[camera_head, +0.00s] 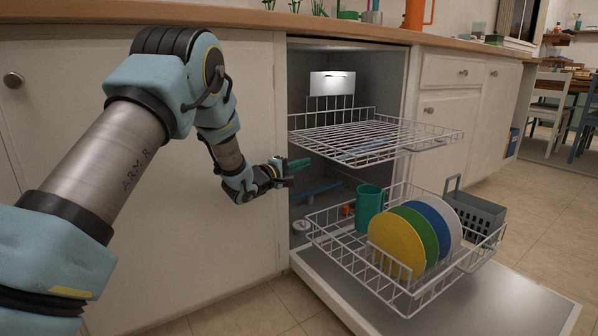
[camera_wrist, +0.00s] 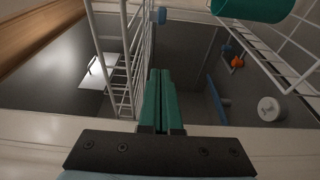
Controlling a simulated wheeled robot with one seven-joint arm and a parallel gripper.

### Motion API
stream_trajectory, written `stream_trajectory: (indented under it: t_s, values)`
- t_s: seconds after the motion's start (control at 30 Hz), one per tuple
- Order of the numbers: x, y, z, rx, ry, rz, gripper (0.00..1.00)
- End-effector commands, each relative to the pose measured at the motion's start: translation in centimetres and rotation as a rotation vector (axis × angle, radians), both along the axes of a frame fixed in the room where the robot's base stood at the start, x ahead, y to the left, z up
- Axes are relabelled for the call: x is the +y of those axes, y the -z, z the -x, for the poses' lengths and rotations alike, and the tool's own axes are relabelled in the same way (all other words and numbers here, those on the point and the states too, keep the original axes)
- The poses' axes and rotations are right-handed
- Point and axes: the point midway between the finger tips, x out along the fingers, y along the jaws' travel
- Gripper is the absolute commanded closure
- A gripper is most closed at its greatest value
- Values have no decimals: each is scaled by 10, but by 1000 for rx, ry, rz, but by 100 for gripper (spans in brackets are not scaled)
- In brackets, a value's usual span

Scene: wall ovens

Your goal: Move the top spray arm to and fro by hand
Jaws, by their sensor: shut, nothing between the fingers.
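The top spray arm (camera_head: 362,153) is a blue bar under the upper wire rack (camera_head: 440,136), partly hidden by the rack's wires in the head view. A blue end piece, seemingly of this arm (camera_wrist: 157,15), shows at the top of the wrist view, beside the rack. My gripper (camera_head: 299,164) is at the left side of the dishwasher opening, just below the upper rack's front left part. Its green fingers (camera_wrist: 160,75) are together, with nothing between them. They look apart from the spray arm. A lower blue spray arm (camera_head: 316,192) lies deeper down; it also shows in the wrist view (camera_wrist: 217,100).
The lower rack (camera_head: 408,308) is pulled out over the open door (camera_head: 500,310). It carries a green cup (camera_head: 369,208), yellow, green and blue plates and a grey basket (camera_head: 474,216). The cabinet front (camera_head: 240,240) stands close on the left. The space between the racks looks mostly free.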

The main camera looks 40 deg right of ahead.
Motion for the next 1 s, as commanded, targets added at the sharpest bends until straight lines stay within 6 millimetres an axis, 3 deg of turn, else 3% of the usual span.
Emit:
stream_trajectory:
  t_s: [0.27, 0.3, 0.6, 1.0]
  values:
    - [-53, 4, -8, -3, 1, 1, 100]
    - [-57, 4, -3, -1, 3, 2, 100]
    - [-67, 2, 25, 0, -1, 0, 100]
    - [-68, 0, 27, 0, -2, 0, 100]
